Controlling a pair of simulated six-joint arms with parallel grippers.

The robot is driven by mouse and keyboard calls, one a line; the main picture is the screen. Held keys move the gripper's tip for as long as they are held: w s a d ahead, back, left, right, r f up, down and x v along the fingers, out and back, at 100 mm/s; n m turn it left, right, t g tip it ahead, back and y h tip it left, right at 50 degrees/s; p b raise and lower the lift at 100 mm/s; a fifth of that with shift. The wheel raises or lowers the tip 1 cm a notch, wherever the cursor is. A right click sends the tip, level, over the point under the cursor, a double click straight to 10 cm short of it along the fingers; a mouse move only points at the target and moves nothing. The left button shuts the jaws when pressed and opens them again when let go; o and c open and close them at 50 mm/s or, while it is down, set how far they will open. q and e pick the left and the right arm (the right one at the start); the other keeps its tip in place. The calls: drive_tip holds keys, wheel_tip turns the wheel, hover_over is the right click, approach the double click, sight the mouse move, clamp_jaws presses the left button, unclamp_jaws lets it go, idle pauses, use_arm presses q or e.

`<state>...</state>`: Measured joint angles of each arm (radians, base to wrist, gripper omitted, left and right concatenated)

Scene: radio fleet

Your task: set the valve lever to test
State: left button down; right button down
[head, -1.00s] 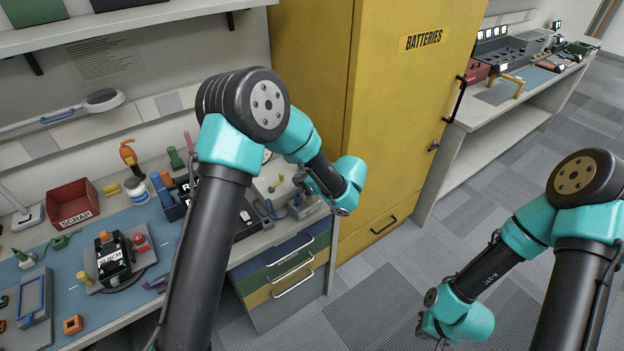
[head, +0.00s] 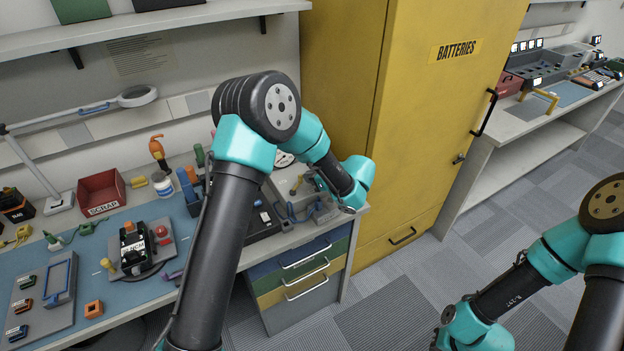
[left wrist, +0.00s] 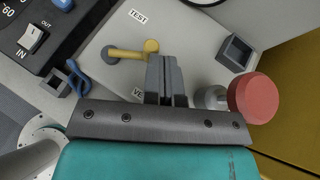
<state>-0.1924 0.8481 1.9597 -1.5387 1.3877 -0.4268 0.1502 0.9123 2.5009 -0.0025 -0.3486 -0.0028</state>
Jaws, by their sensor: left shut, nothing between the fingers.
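The valve lever (left wrist: 130,52) is a short yellow bar on a grey panel in the left wrist view. It lies roughly level in the picture, between the TEST label (left wrist: 137,16) above and a partly hidden label starting "VE" (left wrist: 138,93) below. My left gripper (left wrist: 163,62) is shut and empty, its fingertips close beside the lever's right end; I cannot tell whether they touch. In the head view the left gripper is over the bench's right end, and its arm hides much of the panel. My right arm's wrist shows at the bottom right, with its fingers out of view.
A red round knob (left wrist: 254,98) stands right of the fingers, and a grey square socket (left wrist: 234,53) above it. A blue hook-like part (left wrist: 78,78) and a black switch box (left wrist: 42,40) lie left. The yellow batteries cabinet (head: 420,130) stands beside the bench.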

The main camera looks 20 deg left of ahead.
use_arm(q)
drive_tip(key=shift+s+d, duration=0.35)
drive_tip(key=shift+s, duration=0.35)
drive_tip(key=shift+d, duration=0.1)
drive_tip(key=d, duration=0.4)
drive_tip(key=shift+w, duration=0.1)
drive_tip(key=w+v, duration=0.2)
drive_tip(key=v, duration=0.7)
drive_tip(key=shift+w+d+r, duration=0.2)
drive_tip(key=shift+d+r, duration=0.1)
drive_tip(key=shift+d, duration=0.2)
